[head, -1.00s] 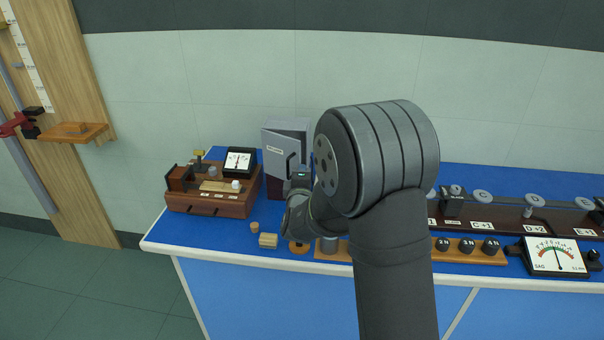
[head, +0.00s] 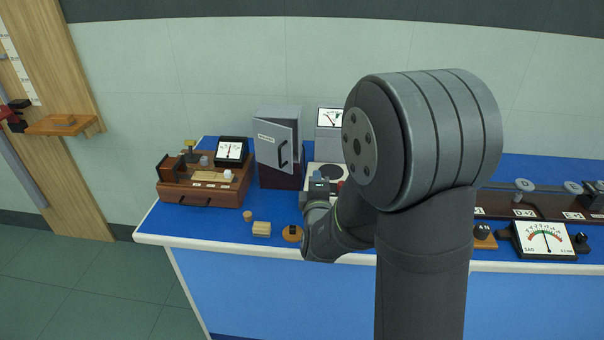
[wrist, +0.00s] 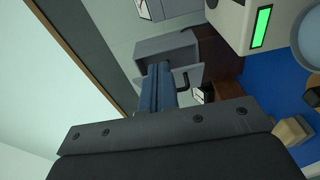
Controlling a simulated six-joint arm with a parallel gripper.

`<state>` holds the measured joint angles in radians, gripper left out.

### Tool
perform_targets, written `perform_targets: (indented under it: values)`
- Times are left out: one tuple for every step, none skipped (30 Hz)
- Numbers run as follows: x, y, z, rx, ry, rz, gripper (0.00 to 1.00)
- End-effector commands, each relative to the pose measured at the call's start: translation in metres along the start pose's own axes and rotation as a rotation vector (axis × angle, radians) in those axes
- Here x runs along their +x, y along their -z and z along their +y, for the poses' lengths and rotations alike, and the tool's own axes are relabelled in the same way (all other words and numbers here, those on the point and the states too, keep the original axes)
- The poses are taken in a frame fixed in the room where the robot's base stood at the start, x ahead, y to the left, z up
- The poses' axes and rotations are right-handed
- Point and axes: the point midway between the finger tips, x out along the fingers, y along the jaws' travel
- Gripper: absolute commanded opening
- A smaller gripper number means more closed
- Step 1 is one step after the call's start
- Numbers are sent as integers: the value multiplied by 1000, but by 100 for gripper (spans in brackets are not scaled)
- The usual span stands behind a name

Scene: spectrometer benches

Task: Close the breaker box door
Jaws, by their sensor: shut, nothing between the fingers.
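The breaker box (head: 280,112) is a grey cabinet on the bench, left of my arm in the head view. Its light grey door (head: 271,152) has a label and a dark handle and stands partly open, its right edge swung out toward me. In the wrist view the box (wrist: 165,44) and door (wrist: 190,73) appear turned sideways, beyond my fingers. My gripper (wrist: 158,70) is shut and empty, with the fingertips overlapping the box and door in that view. I cannot tell whether they touch. In the head view the fingers are hidden behind my wrist.
A wooden instrument with drawer (head: 200,194) and a dial meter (head: 231,151) stand left of the box. A white device (head: 330,119) stands to its right. A small wooden block (head: 261,229) and round pieces lie in front.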

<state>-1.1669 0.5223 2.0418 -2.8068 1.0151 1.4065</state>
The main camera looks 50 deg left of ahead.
Motion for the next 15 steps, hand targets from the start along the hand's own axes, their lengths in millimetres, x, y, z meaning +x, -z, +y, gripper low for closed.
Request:
perform_targets:
  values:
    - [-2,-5,1,1,-1,-2,0]
    - [-4,-6,1,2,-1,-2,0]
    - [-5,-6,1,9,-2,-2,0]
    - [-5,-6,1,21,-3,-3,0]
    - [-5,-3,2,41,-7,-6,0]
    - [-5,2,3,82,-14,-10,0]
    - [-4,7,5,124,-22,-16,0]
    - [-4,13,6,176,-31,-24,0]
    - [-4,23,8,259,-44,-35,0]
    - [-4,32,10,332,-56,-46,0]
    - [-5,41,12,410,-68,-57,0]
    - [-7,53,14,521,-86,-74,0]
    - [-9,63,15,607,-100,-88,0]
    - [-12,72,16,691,-113,-101,0]
    - [-16,85,16,803,-129,-119,0]
